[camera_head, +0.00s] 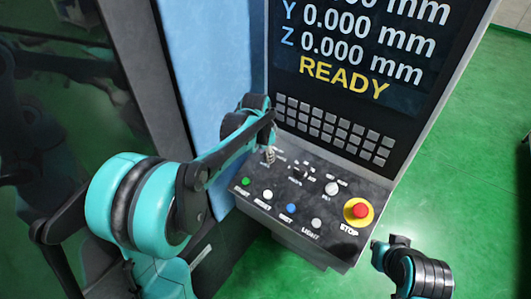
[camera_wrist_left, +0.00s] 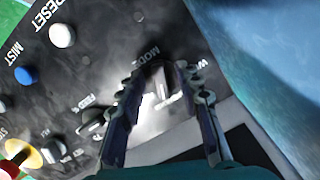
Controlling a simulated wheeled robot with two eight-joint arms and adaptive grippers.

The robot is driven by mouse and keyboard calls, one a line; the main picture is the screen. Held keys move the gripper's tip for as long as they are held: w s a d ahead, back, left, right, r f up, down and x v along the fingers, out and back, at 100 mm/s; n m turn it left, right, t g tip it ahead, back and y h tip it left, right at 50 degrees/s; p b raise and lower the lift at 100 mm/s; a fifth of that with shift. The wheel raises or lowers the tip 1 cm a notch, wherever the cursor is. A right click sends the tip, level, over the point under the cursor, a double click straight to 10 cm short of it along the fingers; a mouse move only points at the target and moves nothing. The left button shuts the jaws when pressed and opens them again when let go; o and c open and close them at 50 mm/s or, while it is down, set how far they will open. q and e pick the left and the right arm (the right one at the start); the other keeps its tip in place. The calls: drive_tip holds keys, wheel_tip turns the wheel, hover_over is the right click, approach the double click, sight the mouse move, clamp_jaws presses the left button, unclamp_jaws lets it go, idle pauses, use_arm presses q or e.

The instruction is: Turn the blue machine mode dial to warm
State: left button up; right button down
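The mode dial (camera_wrist_left: 163,97) is a small pale knob on the black control panel. In the left wrist view it lies between my left gripper's fingers, under the partly hidden label "MODE". A label starting with "W" is partly visible to its right. My left gripper (camera_wrist_left: 164,70) is open, with a finger on each side of the dial; I cannot tell whether either touches it. In the head view my left gripper (camera_head: 269,155) points down at the panel's back left and hides the dial. My right arm shows at lower right, without a clear view of its gripper.
The control panel (camera_head: 340,206) also carries a feed knob (camera_head: 300,172), another pale knob (camera_head: 332,188), a row of coloured buttons and a red stop button (camera_head: 358,211) on yellow. A keypad (camera_head: 335,128) and a screen reading "READY" stand behind. A blue machine wall (camera_head: 205,60) rises at left.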

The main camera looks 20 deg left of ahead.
use_arm(q)
drive_tip(key=v, duration=1.2)
